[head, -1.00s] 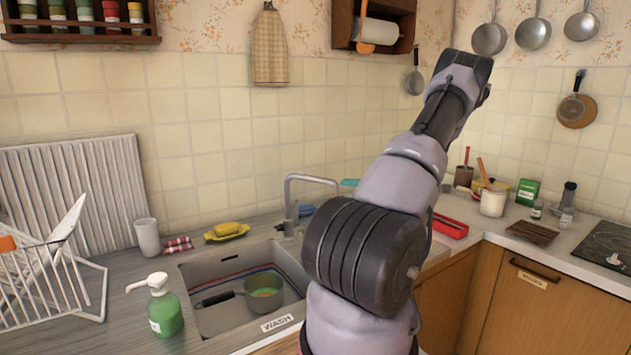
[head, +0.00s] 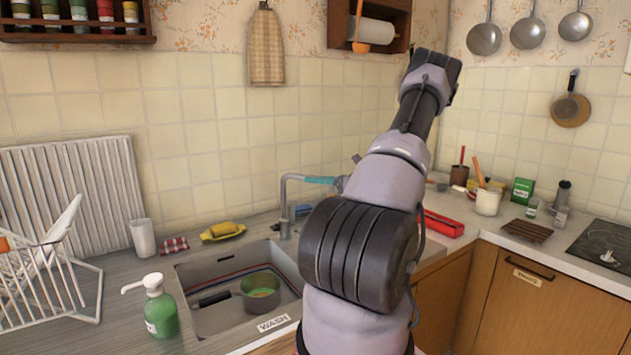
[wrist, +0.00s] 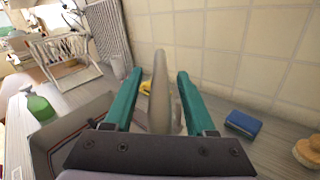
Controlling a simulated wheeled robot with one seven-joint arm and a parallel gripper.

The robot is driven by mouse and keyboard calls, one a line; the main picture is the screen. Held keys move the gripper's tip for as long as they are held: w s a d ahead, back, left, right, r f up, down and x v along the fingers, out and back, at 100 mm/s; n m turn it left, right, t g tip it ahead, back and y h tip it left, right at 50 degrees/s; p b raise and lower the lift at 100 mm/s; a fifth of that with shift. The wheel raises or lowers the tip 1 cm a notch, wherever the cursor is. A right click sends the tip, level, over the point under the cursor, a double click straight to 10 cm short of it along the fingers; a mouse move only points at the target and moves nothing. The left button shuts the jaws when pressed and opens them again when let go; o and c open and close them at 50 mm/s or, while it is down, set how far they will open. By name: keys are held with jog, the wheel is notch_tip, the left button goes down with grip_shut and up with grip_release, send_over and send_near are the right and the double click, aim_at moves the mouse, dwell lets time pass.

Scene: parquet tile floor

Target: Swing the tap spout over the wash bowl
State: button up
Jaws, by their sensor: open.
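The grey tap spout (head: 298,178) rises behind the sink and points right in the head view, away from the wash bowl (head: 222,318), a grey basin labelled WASH. The spout's end is hidden behind my gripper and arm. My gripper (wrist: 159,72) is open, with one teal finger on each side of the spout (wrist: 160,105) in the wrist view. I cannot tell whether either finger touches it. In the head view one teal finger (head: 320,180) shows beside the spout. The wash bowl's edge (wrist: 62,122) is at the left in the wrist view.
A green pot (head: 260,292) sits in the wash bowl. A blue sponge (wrist: 240,122) lies right of the spout in the wrist view. The tiled wall is close behind.

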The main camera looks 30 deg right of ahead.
grip_shut()
dwell(1.3)
